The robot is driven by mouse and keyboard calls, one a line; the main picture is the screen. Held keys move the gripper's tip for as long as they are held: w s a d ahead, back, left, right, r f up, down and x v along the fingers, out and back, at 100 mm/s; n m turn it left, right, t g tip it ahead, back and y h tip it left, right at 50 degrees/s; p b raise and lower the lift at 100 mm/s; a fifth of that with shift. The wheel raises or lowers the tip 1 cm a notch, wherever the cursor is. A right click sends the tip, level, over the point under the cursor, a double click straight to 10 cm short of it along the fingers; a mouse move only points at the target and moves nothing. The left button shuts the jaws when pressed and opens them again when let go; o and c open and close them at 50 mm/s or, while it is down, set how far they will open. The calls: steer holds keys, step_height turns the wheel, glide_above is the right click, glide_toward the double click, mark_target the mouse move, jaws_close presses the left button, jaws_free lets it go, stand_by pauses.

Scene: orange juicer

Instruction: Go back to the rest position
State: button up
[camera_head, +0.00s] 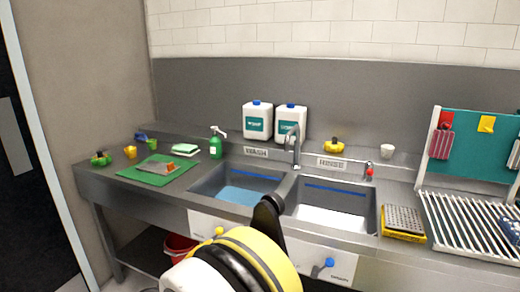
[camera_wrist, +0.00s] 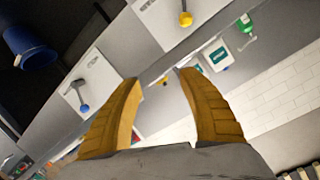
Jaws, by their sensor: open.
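My gripper shows in the wrist view (camera_wrist: 158,85) as two yellow-brown ridged fingers. They are spread apart with nothing between them. In the head view, my arm rises from the bottom centre in front of the sink unit, and its yellow and black parts cover some of the counter's front. My gripper's fingertips cannot be made out there. The steel sink counter (camera_head: 400,257) runs across the head view, with a wash basin (camera_head: 235,193) holding blue water on the left and a rinse basin (camera_head: 333,212) on the right.
A tap (camera_head: 296,145) rises between the basins. A slatted rack (camera_head: 470,229) and teal board (camera_head: 478,152) are at right. A red bucket (camera_head: 179,246) sits below.

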steer(key=s+d+r+n+g+y, duration=0.1)
steer(key=s+d+r+n+g, duration=0.15)
steer(key=d, duration=0.55)
steer(key=s+d+r+n+g, duration=0.15)
steer(key=d+r, duration=0.25)
steer(key=d, duration=0.4)
steer(key=s+d+r+n+g+y, duration=0.1)
steer(key=s+d+r+n+g, duration=0.15)
steer(key=d, duration=0.45)
steer(key=s+d+n+y, duration=0.2)
steer(key=s+d, duration=0.2)
steer(key=s, duration=0.6)
steer(key=s+d+n+y, duration=0.2)
steer(key=s+d, duration=0.2)
steer(key=s, duration=0.5)
steer(key=shift+s+d+r+y, duration=0.25)
steer(key=shift+s+d+y, duration=0.05)
steer(key=shift+s+d, duration=0.1)
